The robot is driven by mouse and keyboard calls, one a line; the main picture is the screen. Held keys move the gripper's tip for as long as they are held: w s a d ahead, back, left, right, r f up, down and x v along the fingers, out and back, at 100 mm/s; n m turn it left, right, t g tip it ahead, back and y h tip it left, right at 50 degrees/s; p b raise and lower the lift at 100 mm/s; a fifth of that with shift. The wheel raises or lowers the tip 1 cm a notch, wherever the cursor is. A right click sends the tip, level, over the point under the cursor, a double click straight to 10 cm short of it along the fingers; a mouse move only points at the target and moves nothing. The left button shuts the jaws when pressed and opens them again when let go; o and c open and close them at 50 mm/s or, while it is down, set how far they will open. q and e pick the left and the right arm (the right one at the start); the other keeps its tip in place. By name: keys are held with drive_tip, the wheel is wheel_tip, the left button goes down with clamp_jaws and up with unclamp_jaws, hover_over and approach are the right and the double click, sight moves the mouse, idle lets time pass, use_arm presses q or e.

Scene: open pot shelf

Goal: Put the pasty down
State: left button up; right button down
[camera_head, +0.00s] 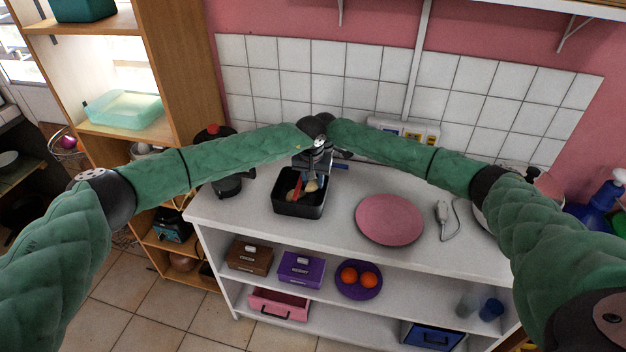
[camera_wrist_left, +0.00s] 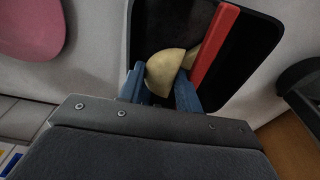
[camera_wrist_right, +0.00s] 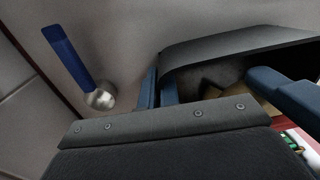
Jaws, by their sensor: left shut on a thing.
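The pasty (camera_wrist_left: 165,72) is a pale yellow half-round piece. My left gripper (camera_head: 309,177) is shut on it, with one blue finger on each side in the left wrist view. It shows small in the head view (camera_head: 312,186), over or inside the black bin (camera_head: 299,209); I cannot tell whether it touches the bottom. A red bar-like thing (camera_wrist_left: 214,48) and another pale piece (camera_wrist_left: 190,58) lie beside it in the bin. My right gripper (camera_wrist_right: 212,85) has its fingers wide apart at the bin's dark wall. In the head view it is mostly hidden behind the left one.
A blue-handled tool with a shiny metal head (camera_wrist_right: 72,62) lies on the counter beside the bin. A pink plate (camera_head: 389,219) and a white hand-held device (camera_head: 443,218) are to the right. Boxes and a purple plate of oranges (camera_head: 358,279) stand on the shelf below.

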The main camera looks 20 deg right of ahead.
sight(312, 185)
use_arm(q)
drive_tip(key=shift+s+f, duration=0.1)
drive_tip(key=shift+f, duration=0.45)
use_arm(e)
drive_tip(key=shift+r, duration=0.15)
use_arm(q)
drive_tip(key=o, duration=0.8)
drive_tip(key=shift+f, duration=0.15)
drive_tip(key=shift+a, duration=0.1)
use_arm(e)
drive_tip(key=shift+r, duration=0.1)
use_arm(q)
drive_tip(key=r, duration=0.9)
drive_tip(key=s+r, duration=0.1)
drive_tip(key=r, duration=0.3)
drive_tip(key=shift+a+r, duration=0.25)
drive_tip(key=shift+a, duration=0.05)
use_arm(e)
drive_tip(key=shift+f, duration=0.25)
drive_tip(key=c, duration=1.6)
unclamp_jaws()
drive_tip(key=shift+o, duration=0.2)
drive_tip(key=shift+r, duration=0.1)
